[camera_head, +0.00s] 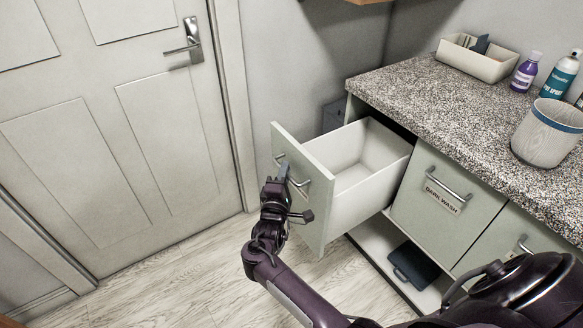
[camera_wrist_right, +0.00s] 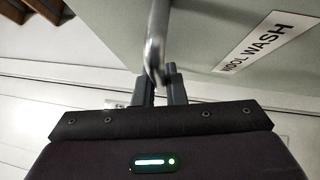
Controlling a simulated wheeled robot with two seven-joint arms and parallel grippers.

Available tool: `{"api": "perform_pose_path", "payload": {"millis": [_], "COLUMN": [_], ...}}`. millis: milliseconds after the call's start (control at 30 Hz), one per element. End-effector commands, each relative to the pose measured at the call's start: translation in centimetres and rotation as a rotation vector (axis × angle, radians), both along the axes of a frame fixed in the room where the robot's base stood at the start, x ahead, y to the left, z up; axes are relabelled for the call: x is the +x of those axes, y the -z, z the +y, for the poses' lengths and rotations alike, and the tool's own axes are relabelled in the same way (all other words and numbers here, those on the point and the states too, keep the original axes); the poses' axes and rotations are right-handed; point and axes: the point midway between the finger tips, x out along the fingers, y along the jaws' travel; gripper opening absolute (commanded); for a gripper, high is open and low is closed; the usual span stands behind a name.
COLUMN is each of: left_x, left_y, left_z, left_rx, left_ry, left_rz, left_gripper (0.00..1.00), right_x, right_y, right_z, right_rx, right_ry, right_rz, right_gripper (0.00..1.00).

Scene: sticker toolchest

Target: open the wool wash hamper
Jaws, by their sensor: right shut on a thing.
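The wool wash hamper (camera_head: 312,204) is a pale grey-green drawer at the left end of the counter, pulled well out, and its white inside looks empty. Its label "WOOL WASH" (camera_wrist_right: 268,40) shows in the right wrist view. My right gripper (camera_head: 283,176) is at the hamper's front, shut on its metal handle (camera_wrist_right: 157,45). In the right wrist view the two dark fingers (camera_wrist_right: 160,86) are on either side of the handle bar. In the head view the gripper hides part of the handle. My left gripper is not in view.
The "DARK WASH" hamper (camera_head: 431,200) beside it is shut. A speckled counter (camera_head: 440,100) carries a tray (camera_head: 478,58), bottles (camera_head: 526,72) and a round pot (camera_head: 546,134). A dark folded item (camera_head: 413,264) lies on the low shelf. A closed door (camera_head: 120,120) stands left; the floor between is clear.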

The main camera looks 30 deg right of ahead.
Motion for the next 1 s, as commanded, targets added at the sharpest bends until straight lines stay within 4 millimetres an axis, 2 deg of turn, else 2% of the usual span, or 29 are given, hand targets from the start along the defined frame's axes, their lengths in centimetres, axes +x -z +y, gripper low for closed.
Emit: {"api": "perform_pose_path", "payload": {"millis": [200, 567, 600, 733, 1000], "left_x": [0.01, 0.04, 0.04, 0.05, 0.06], "left_y": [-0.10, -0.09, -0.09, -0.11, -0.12], "left_z": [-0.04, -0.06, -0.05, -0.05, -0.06], "left_rx": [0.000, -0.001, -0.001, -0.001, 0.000], "left_ry": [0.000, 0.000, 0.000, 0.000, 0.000], "left_rz": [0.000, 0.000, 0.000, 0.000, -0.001], "left_gripper": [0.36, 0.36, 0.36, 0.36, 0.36], "right_x": [-0.10, -0.10, -0.11, -0.10, -0.07], "right_y": [0.13, 0.12, 0.12, 0.09, 0.02], "right_z": [0.80, 0.81, 0.81, 0.79, 0.78], "right_rx": [0.002, 0.002, 0.002, 0.001, 0.001], "right_ry": [0.000, 0.000, 0.001, 0.001, 0.001], "right_rz": [0.002, 0.002, 0.002, 0.001, 0.000], "right_gripper": [0.00, 0.00, 0.16, 0.32, 0.32]}}
